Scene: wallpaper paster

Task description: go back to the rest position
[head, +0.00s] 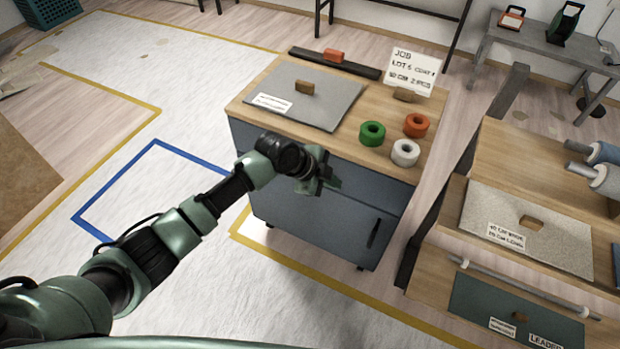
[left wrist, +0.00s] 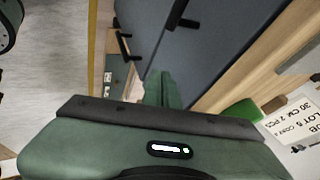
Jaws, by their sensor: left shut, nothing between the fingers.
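My left gripper (head: 322,182) is at the end of the arm reaching in from the left. It hangs in front of the near side of the blue-grey cabinet (head: 300,215), close to its wooden top. Its green fingers show in the left wrist view (left wrist: 158,88), together and empty. I cannot tell whether they touch the cabinet. My right gripper is in neither view.
On the cabinet top are a grey board (head: 325,90), green (head: 372,133), orange (head: 416,125) and white (head: 405,152) rolls, and a job card (head: 412,70). A wooden bench (head: 540,165) stands at right.

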